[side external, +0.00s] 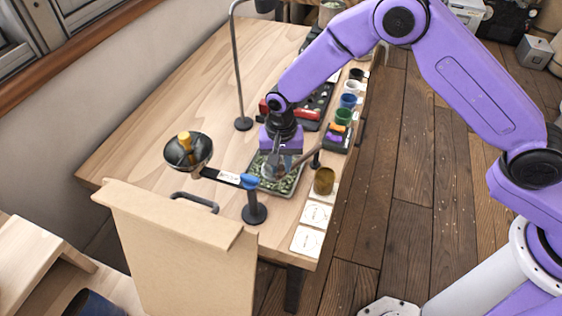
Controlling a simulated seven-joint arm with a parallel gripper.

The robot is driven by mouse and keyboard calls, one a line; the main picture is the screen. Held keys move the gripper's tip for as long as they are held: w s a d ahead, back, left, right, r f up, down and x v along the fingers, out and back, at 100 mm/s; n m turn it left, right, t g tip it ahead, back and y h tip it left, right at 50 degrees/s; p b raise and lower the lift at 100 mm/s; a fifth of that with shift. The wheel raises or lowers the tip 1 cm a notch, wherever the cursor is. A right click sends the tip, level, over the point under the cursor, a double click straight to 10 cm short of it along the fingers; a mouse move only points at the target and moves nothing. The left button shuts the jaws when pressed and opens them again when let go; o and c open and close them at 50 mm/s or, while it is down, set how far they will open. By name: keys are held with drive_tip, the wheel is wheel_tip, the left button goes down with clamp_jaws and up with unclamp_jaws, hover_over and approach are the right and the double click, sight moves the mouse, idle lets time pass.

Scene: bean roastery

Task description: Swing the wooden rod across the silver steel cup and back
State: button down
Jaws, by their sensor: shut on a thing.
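The wooden rod (306,156) is a thin brown stick above the right part of a shallow tray of green beans. It slants from the upper right beside a short dark post down to my gripper (276,163). My gripper points down over the tray, shut on the rod's lower left end; the exact contact is small and partly hidden. The silver steel cup (267,173) seems to be the greyish shape close beside the fingers over the tray (284,191). Its rim and contents cannot be made out.
A dark bowl (201,143) with a yellow-handled tool stands left. A blue-tipped post (254,214) is near the front. A brown cup (324,180) and white cards (306,240) line the right edge, with coloured cups behind.

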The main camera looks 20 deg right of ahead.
drive_tip(key=shift+w, duration=0.15)
drive_tip(key=w+d+m, duration=0.4)
drive_tip(key=w+m, duration=0.9)
drive_tip(key=w, duration=0.1)
drive_tip(key=shift+w, duration=0.2)
drive_tip(key=shift+d, duration=0.1)
idle(0.4)
drive_tip(key=c, duration=1)
unclamp_jaws()
wheel_tip(320, 180, up, 18)
drive_tip(key=shift+f, duration=0.25)
